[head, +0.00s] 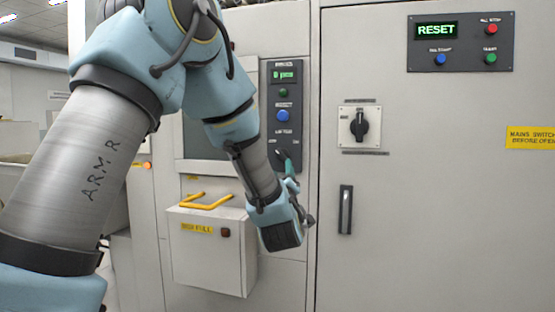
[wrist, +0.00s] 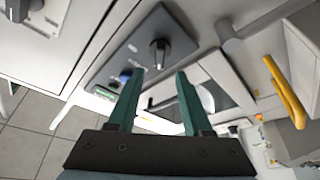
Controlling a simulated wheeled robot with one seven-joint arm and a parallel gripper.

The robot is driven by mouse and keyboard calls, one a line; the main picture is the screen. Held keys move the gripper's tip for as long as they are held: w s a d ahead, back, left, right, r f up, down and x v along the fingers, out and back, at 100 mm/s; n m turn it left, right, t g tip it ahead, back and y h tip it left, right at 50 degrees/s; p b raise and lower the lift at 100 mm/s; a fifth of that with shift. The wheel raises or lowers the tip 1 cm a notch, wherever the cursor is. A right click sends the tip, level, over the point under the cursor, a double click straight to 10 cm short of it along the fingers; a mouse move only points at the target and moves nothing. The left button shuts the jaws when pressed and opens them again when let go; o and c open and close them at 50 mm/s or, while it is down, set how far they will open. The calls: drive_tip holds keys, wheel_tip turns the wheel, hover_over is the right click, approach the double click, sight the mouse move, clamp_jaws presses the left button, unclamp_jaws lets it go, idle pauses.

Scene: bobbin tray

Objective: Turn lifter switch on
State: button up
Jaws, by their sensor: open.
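The narrow dark control panel (head: 284,78) has a green-lit display, a green button and a blue button. At its lower end a black rotary switch (wrist: 160,52) shows in the wrist view; its label is too small to read, so I cannot confirm it is the lifter switch. In the head view my gripper's fingers largely cover that spot. My gripper (wrist: 158,74) is open and empty, with two green fingers. In the wrist view the knob appears beyond the fingertips, between their lines and a little nearer the left one. No contact shows.
A larger black rotary switch (head: 360,127) on a pale plate and a door handle (head: 346,209) are on the cabinet to the right. A RESET panel (head: 460,42) is above. A box (head: 212,250) with a yellow handle (head: 206,201) juts out below left of the panel.

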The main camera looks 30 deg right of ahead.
sight(282, 158)
drive_tip(key=p+x, duration=0.2)
drive_tip(key=x, duration=0.6)
drive_tip(key=shift+w+d+r+p, duration=0.1)
drive_tip(key=shift+w+d+p, duration=0.05)
drive_tip(key=shift+p, duration=0.2)
drive_tip(key=shift+c, duration=0.3)
clamp_jaws()
